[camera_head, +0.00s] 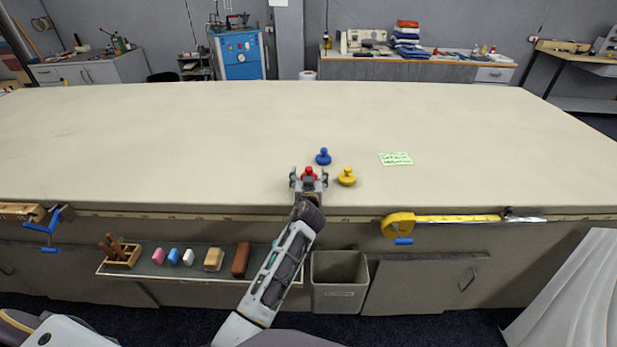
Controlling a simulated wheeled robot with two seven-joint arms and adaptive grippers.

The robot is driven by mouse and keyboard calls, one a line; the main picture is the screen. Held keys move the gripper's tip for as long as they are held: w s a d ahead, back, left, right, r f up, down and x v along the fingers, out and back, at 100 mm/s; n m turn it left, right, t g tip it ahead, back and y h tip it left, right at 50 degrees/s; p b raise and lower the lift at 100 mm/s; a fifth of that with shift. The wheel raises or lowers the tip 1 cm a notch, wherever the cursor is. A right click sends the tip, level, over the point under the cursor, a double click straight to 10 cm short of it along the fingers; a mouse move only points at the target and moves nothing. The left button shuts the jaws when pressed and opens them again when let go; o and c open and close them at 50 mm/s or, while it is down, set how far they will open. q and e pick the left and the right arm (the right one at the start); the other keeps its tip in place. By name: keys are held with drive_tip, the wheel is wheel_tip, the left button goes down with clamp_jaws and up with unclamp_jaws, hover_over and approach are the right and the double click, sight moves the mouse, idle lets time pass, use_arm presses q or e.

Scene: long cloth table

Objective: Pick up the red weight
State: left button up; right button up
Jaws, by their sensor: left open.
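The red weight (309,172) stands on the cloth table near its front edge, and its lower part is hidden behind my gripper. My left gripper (309,178) is open, with its fingers to the left and right of the red weight; I cannot tell whether they touch it. A blue weight (323,157) stands just behind and to the right. A yellow weight (347,177) stands close to the right of the gripper. My right gripper is not in view.
A green note (396,159) lies on the table (180,140) to the right. A yellow tape measure (398,224) is at the front edge. A shelf with several small blocks and a grey bin (339,282) are below. The table's left and far parts are clear.

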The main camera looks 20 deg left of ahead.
sight(309, 171)
use_arm(q)
drive_tip(key=shift+s+r, duration=0.1)
drive_tip(key=c, duration=1.4)
drive_tip(key=shift+c, duration=0.2)
drive_tip(key=shift+r, duration=0.15)
drive_tip(key=shift+r+p, duration=0.4)
drive_tip(key=shift+r, duration=4.5)
